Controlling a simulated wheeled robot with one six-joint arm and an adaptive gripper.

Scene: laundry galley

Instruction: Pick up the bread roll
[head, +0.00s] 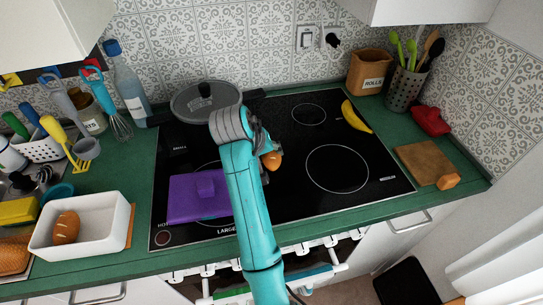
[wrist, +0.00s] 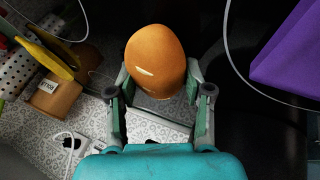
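A brown-orange bread roll (wrist: 156,58) with a pale slash sits between the two fingers of my gripper (wrist: 158,80) in the wrist view. The fingers close against its two sides. In the head view the roll (head: 272,160) shows just right of my gripper (head: 262,148), over the middle of the black hob. My arm hides part of the gripper there. I cannot tell whether the roll touches the hob. Another slashed bread roll (head: 66,227) lies in a white bin (head: 112,217) at the left.
The black hob (head: 309,205) carries a lidded pan (head: 205,101), a purple box-like item (head: 190,205) and a banana (head: 355,117). A cutting board (head: 420,160) with a small orange-brown item (head: 448,181) lies at right. A "ROLLS" box (head: 369,72) and utensil holder (head: 405,90) stand behind.

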